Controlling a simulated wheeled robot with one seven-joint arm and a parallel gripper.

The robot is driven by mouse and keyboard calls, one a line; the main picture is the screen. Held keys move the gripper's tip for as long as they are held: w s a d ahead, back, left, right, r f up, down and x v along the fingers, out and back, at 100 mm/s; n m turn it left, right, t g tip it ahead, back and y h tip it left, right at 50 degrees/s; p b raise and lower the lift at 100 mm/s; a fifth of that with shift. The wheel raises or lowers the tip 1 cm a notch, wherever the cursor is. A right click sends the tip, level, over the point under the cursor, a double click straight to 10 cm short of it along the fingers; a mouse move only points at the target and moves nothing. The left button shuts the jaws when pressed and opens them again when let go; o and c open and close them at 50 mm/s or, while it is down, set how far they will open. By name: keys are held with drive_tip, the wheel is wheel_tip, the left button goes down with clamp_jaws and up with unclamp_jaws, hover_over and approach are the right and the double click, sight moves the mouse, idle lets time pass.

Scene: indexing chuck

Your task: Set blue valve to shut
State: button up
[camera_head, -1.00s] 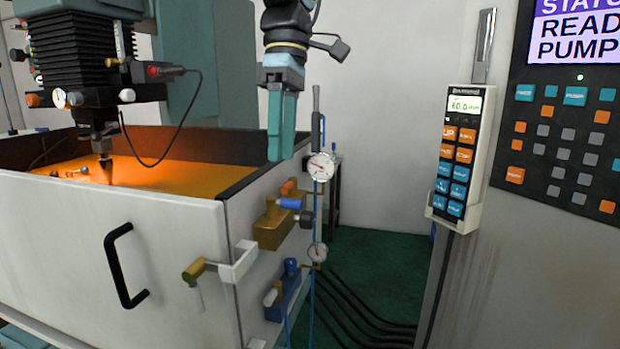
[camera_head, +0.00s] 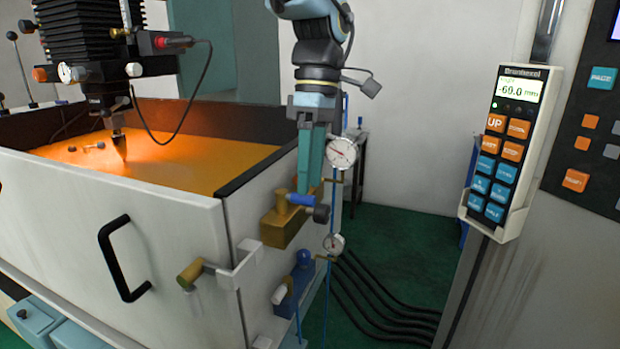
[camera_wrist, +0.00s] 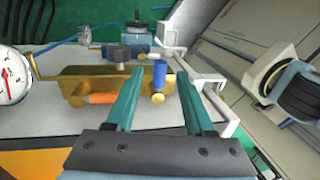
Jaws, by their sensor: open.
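The blue valve handle (camera_head: 300,199) is a short blue cylinder on a brass block (camera_head: 277,230) on the side of the machine tank. In the wrist view the blue handle (camera_wrist: 159,74) lies between my fingers in the picture, with a round brass end. My gripper (camera_head: 308,188) points down just above the brass block, its teal fingers close to the blue handle. In the wrist view my gripper (camera_wrist: 160,78) is open and empty; I cannot tell whether a finger touches the handle. An orange handle (camera_wrist: 100,98) sits beside it on the same block.
A pendant (camera_head: 508,150) hangs at the right; black hoses cross the floor.

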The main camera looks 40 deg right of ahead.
drive_tip(key=shift+s+a+f, duration=0.1)
drive_tip(key=shift+a+f, duration=0.1)
drive_tip(key=shift+f, duration=0.9)
clamp_jaws()
